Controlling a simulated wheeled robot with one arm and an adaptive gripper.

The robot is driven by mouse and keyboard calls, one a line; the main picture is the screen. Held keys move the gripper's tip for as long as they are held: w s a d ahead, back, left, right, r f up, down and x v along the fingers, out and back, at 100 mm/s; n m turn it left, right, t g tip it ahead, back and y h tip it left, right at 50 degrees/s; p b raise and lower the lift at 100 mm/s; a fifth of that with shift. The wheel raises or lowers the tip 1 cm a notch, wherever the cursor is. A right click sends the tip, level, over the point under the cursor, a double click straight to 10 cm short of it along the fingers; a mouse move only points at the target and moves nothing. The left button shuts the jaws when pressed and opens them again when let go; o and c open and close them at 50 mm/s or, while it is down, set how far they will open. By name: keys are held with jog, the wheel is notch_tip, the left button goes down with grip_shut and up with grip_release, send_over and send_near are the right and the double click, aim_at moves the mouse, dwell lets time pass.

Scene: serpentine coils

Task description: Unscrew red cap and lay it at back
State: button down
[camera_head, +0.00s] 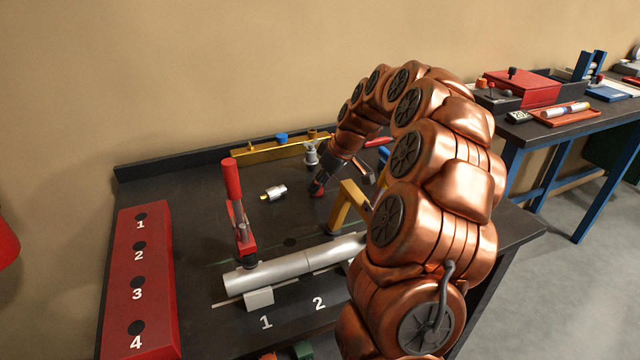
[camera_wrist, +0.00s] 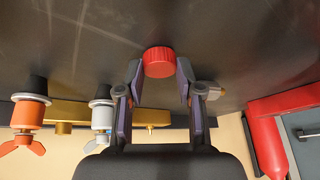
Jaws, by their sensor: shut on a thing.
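The red cap (camera_wrist: 159,62) is a short ribbed cylinder, seen in the wrist view between the fingertips of my gripper (camera_wrist: 160,78). The fingers are shut on it from both sides. In the head view my gripper (camera_head: 323,181) points down over the black bench, with a small patch of red at its tips. The bench's dark surface lies behind the cap in the wrist view; I cannot tell whether the cap touches it. No threaded part shows joined to the cap.
A yellow rail (camera_head: 262,151) runs along the back, with a grey winged fitting (camera_head: 311,154) close to my gripper. A small silver piece (camera_head: 275,192) lies left of it. A silver pipe (camera_head: 285,268), red clamp (camera_head: 240,222) and numbered red block (camera_head: 140,295) stand nearer.

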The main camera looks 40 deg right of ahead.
jog(key=c, duration=0.7)
grip_release()
jog(key=shift+r, duration=0.1)
jog(key=shift+r+p, duration=0.35)
jog(key=shift+r, duration=3.05)
